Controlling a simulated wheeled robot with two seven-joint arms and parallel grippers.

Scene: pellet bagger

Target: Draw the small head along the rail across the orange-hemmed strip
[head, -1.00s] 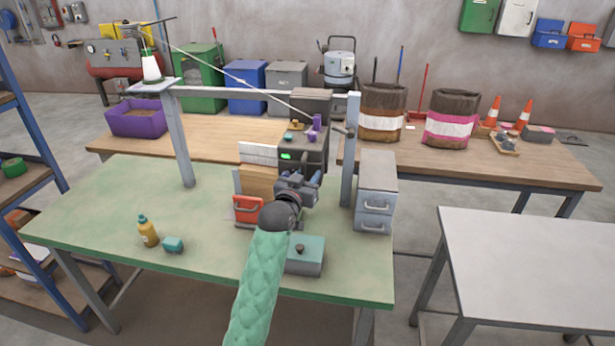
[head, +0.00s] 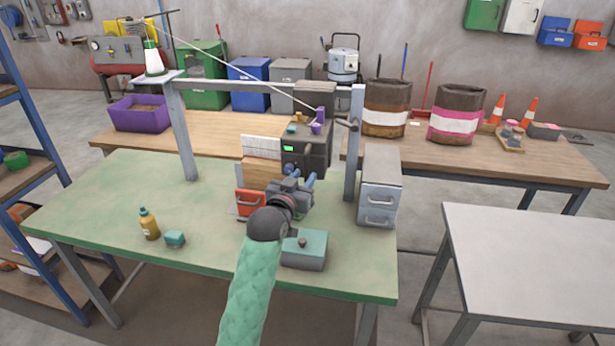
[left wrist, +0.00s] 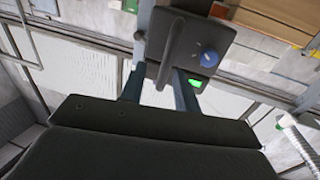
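A dark machine (head: 310,155) with a small lit green display stands at the back of the green table. A purple part (head: 318,124) sits at its top, near a thin slanting rod. I cannot tell for certain which part is the small head. My right gripper is not in view.
A grey frame (head: 250,88) spans the green table (head: 110,200). A red-fronted drawer (head: 250,203), a teal-topped box (head: 304,248) and a grey cabinet (head: 380,190) stand close to my gripper. The white table (head: 535,250) is bare.

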